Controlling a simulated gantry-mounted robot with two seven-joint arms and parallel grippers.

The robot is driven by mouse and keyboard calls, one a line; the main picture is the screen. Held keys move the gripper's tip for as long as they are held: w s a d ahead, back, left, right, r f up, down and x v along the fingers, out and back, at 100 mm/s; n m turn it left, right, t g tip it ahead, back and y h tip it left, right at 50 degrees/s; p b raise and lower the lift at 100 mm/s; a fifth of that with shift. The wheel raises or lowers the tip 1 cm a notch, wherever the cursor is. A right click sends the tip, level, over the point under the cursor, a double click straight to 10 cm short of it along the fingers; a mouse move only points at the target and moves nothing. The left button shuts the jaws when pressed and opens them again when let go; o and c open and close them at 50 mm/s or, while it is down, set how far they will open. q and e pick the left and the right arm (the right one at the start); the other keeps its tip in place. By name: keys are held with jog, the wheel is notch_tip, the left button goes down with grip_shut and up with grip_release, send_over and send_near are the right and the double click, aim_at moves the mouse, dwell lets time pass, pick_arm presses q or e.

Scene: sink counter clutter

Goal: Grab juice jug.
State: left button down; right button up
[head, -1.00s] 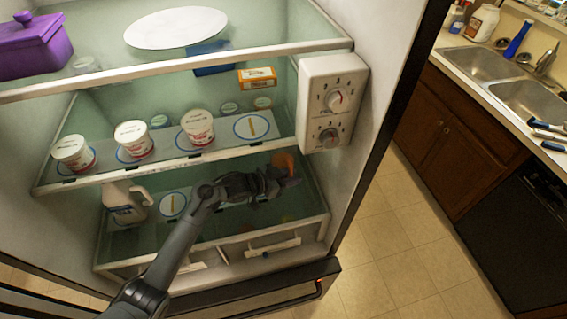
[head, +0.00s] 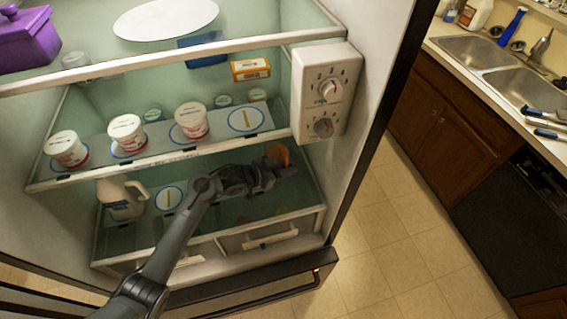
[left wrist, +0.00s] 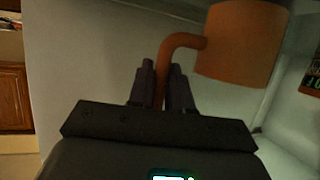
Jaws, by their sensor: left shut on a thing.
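The juice jug is orange; part of it (head: 279,155) shows at the right end of the lower fridge shelf, mostly hidden behind my left gripper (head: 280,172). In the left wrist view the orange jug body (left wrist: 243,45) is at the upper right, with its curved handle (left wrist: 180,42) on the left. My left gripper (left wrist: 161,80) is shut on the handle, one finger on each side of it. The jug's base is hard to make out. My right gripper is not in view.
A white jug (head: 117,199) stands on the lower shelf's left. Several white tubs (head: 190,121) stand on the shelf above. The control box (head: 327,92) juts out at the right wall. Drawers (head: 262,240) lie below; the fridge front is clear at right.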

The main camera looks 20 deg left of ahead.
pick_arm(q)
jog(key=shift+r, duration=0.3)
